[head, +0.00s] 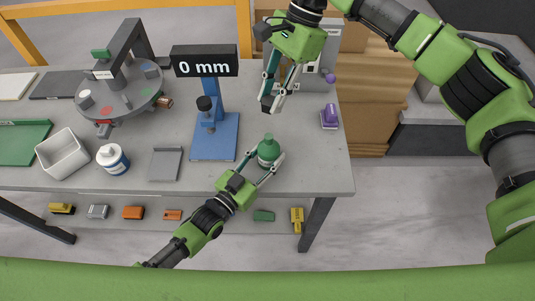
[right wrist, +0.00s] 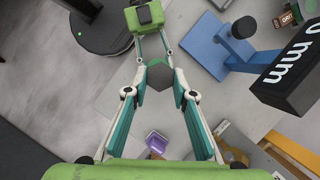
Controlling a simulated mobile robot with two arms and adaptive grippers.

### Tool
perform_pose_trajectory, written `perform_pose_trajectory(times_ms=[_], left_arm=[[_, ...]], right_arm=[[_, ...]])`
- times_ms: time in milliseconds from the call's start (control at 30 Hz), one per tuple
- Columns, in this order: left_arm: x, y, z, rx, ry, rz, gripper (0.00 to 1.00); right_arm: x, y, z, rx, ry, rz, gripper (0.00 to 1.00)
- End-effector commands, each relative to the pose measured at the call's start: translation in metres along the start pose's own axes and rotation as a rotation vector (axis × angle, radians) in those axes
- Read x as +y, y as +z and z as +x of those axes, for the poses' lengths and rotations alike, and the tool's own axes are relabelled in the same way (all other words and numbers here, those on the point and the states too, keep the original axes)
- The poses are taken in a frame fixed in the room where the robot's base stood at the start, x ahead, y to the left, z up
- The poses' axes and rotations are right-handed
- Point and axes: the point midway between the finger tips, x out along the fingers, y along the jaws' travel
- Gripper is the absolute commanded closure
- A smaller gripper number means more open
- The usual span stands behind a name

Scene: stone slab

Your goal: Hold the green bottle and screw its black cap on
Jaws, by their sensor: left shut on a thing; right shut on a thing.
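The green bottle (head: 268,149) stands upright near the front right edge of the table, its top facing up. My left gripper (head: 266,157) is shut on it, one finger on each side. My right gripper (head: 272,104) is above and behind the bottle in the head view, pointing down. It is shut on the black cap (right wrist: 161,77), which shows dark between its fingertips in the right wrist view. The cap is apart from the bottle in the head view. In the right wrist view the cap hides most of the bottle.
A blue stand (head: 214,137) with a "0 mm" display (head: 205,66) is left of the bottle. A purple object (head: 330,116) is at the right.

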Motion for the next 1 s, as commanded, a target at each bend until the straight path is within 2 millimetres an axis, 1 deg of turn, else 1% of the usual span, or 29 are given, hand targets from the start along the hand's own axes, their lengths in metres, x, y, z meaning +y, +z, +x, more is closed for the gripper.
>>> perform_pose_trajectory(times_ms=[1000], left_arm=[[0.0, 0.0, 0.0, 0.0, 0.0, 0.0, 0.98]], right_arm=[[0.0, -0.012, 0.029, -0.001, 0.0, 0.0, 0.84]])
